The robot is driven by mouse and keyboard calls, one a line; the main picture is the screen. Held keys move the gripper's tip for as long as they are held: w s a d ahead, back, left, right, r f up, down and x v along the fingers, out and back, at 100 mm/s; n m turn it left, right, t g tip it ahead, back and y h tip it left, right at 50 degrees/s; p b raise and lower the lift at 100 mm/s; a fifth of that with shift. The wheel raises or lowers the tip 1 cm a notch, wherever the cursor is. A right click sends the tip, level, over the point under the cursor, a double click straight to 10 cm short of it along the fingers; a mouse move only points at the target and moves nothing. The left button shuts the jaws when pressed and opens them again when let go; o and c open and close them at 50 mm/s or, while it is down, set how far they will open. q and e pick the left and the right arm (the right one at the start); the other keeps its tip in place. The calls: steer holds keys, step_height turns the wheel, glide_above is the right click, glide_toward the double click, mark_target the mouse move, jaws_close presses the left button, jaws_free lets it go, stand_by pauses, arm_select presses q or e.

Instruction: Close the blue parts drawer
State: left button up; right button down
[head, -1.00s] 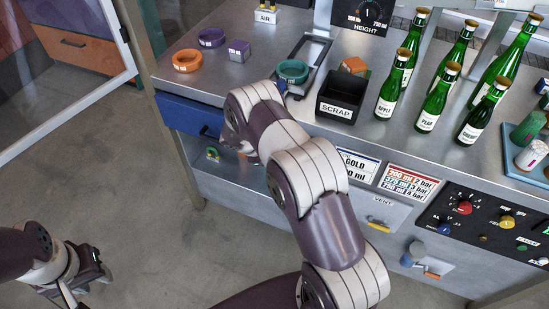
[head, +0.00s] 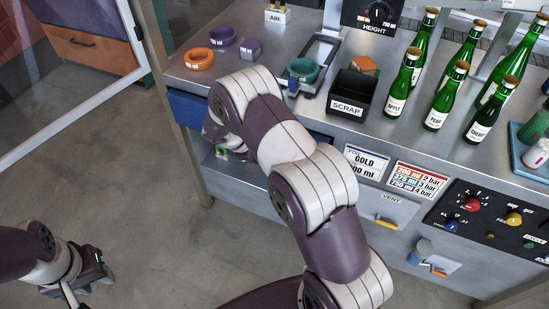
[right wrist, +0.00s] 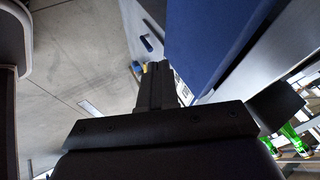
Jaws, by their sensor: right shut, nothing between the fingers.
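The blue parts drawer (head: 187,107) sits under the left end of the steel bench top in the head view. Its right part is hidden by my right arm, and I cannot tell how far out it stands. It also fills the top of the right wrist view as a broad blue panel (right wrist: 208,38). My right gripper (head: 213,132) is beside the drawer front, mostly hidden by its own arm. In the right wrist view its fingers (right wrist: 158,72) are shut and empty, close to the blue panel; contact cannot be told. My left gripper (head: 88,279) hangs open and empty over the floor.
On the bench top are an orange ring (head: 199,60), a purple ring (head: 222,36), a teal ring (head: 303,69), a black scrap bin (head: 352,97) and several green bottles (head: 440,97). A control panel (head: 490,222) is on the bench front. Floor at left is clear.

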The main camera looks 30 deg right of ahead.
steer(key=s+a+f+m+t+h+b, duration=0.1)
steer(key=a+f+m+t+h+b, duration=0.2)
steer(key=f+b, duration=0.9)
steer(key=s+a+f+t+h+b, duration=0.1)
steer(key=s+a+f+t+b, duration=0.2)
steer(key=b, duration=1.7)
step_height(320, 180, up, 5)
steer(key=w+m+t+h+b, duration=0.1)
steer(key=m+t+h, duration=0.3)
steer(key=m, duration=1.2)
steer(key=w+d+t+b, duration=0.1)
steer(key=w+d, duration=0.7)
steer(key=d, duration=0.3)
steer(key=shift+r+y+b, duration=0.15)
steer(key=shift+y+b, duration=0.15)
steer(key=shift+y, duration=0.1)
